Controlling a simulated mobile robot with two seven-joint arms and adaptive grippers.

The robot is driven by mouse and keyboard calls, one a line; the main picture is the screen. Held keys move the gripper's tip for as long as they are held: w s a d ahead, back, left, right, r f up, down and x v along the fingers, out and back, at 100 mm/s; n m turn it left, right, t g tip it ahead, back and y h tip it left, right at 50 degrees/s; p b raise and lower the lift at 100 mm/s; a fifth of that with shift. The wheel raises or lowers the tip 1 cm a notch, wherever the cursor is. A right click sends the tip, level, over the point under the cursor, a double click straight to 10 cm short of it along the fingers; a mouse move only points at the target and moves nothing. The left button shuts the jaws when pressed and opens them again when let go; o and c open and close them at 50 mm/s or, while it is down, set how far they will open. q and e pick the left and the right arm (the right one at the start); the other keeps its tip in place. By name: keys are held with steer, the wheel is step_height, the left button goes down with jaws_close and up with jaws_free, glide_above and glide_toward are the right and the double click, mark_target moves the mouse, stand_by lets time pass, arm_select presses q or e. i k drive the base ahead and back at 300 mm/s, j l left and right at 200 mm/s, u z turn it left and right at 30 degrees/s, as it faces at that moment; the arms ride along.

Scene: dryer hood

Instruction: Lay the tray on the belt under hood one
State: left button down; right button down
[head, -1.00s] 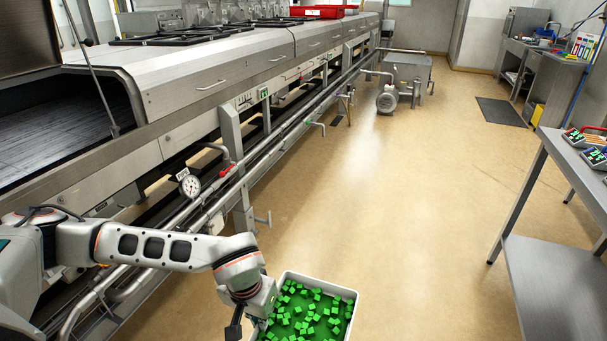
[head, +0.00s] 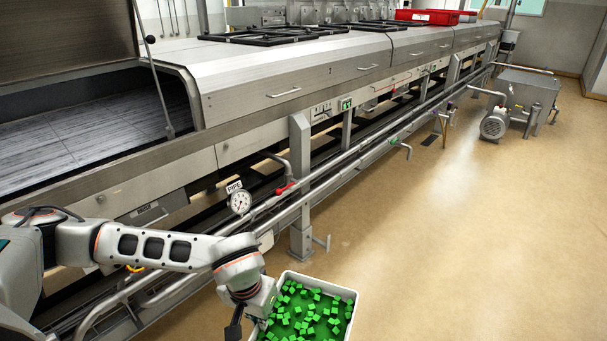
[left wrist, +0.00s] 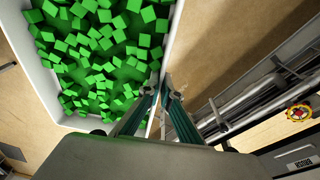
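The white tray (head: 349,316), filled with small green cubes, is at the bottom of the head view, over the floor beside the dryer. My left gripper (head: 264,304) is at its left edge. In the left wrist view the two fingers (left wrist: 164,94) close on the tray's white wall (left wrist: 170,45) from both sides. The grey belt (head: 75,140) shows at the left under a raised hood panel (head: 65,35). The hood further along (head: 300,70) is closed. My right gripper is out of view.
A pipe gauge (head: 240,201), a red-handled valve (head: 287,188) and long rails (head: 350,155) run along the dryer's front, close to my left arm. A motor pump (head: 495,124) stands further back. The floor (head: 450,250) at the right is clear.

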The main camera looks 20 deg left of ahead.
mark_target(56, 159)
steer(key=i+l+u, duration=0.25)
steer(key=u, duration=0.15)
steer(key=i+l+u, duration=0.75)
steer(key=l, duration=0.15)
steer(key=k, duration=0.1)
